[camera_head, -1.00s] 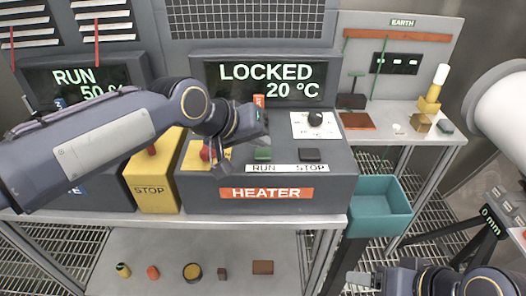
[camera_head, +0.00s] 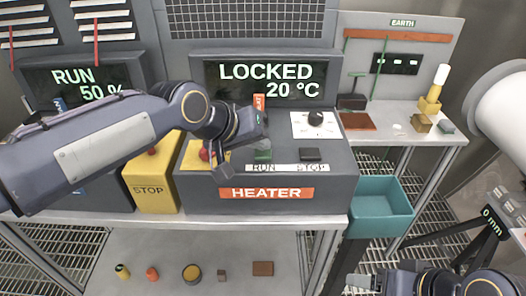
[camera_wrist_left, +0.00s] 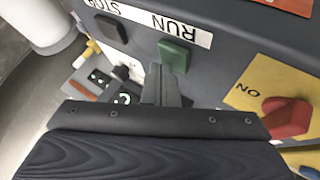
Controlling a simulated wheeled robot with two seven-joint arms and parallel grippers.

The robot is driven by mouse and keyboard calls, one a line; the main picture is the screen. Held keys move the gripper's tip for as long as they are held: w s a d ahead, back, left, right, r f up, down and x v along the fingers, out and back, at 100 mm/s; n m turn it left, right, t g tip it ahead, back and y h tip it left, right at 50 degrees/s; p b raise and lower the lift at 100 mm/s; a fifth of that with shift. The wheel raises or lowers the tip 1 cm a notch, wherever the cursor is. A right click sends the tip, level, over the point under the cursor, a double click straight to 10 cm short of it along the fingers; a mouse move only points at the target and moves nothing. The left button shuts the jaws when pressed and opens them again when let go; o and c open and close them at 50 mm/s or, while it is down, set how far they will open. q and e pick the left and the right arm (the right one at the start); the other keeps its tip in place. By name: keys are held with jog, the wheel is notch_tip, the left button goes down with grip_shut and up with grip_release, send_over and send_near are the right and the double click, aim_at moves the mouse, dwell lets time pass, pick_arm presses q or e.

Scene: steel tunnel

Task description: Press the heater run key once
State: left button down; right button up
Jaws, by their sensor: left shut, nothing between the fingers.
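The heater box (camera_head: 345,190) stands on the bench, with an orange HEATER label. Its green RUN key (camera_head: 263,156) sits beside the dark STOP key (camera_head: 310,155); the RUN key also shows in the left wrist view (camera_wrist_left: 174,55). The heater display (camera_head: 265,82) reads LOCKED, 20 °C. My left gripper (camera_head: 258,144) is shut and empty, its fingertips close over the RUN key. In the left wrist view the fingers (camera_wrist_left: 162,72) end just short of the key; contact cannot be told. My right gripper (camera_head: 362,280) shows only partly at the bottom edge.
A red knob (camera_head: 205,154) on a yellow ON plate lies left of the RUN key. A yellow STOP box (camera_head: 155,195) stands further left. A dial (camera_head: 315,118) on a white plate is behind the STOP key. A teal bin (camera_head: 380,210) is to the right.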

aim_at(259, 155)
pick_arm(q)
jog(key=shift+f+b, duration=0.3)
jog(key=shift+f, duration=0.15)
dwell(0.6)
jog(key=shift+r+p, duration=0.8)
jog(key=shift+r, duration=0.15)
jog(key=shift+r, duration=0.1)
notch_tip(259, 155, up, 5)
jog(key=p, duration=0.4)
dwell(0.3)
